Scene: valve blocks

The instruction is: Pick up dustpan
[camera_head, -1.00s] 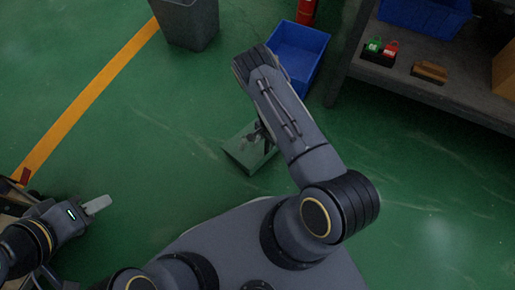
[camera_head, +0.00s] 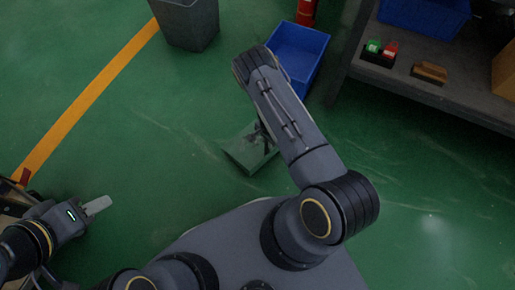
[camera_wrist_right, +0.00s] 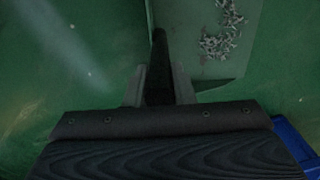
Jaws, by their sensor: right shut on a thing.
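The dustpan (camera_head: 243,157) is a grey-green pan that appears at or just above the floor, partly hidden behind my right arm in the head view. In the right wrist view the pan (camera_wrist_right: 181,22) holds a pile of small grey scraps, and its dark handle (camera_wrist_right: 158,50) runs down between my fingers. My right gripper (camera_wrist_right: 159,88) is shut on this handle. In the head view its fingers are mostly hidden by my arm. My left gripper (camera_head: 97,205) is at the left, far from the dustpan. Whether its jaws are open is unclear.
A blue bin (camera_head: 298,50) stands just beyond the dustpan, and a grey bin (camera_head: 188,24) is at the top. A shelf (camera_head: 440,92) at the right carries a blue crate (camera_head: 428,14) and small blocks. Green floor is clear around the dustpan's left side.

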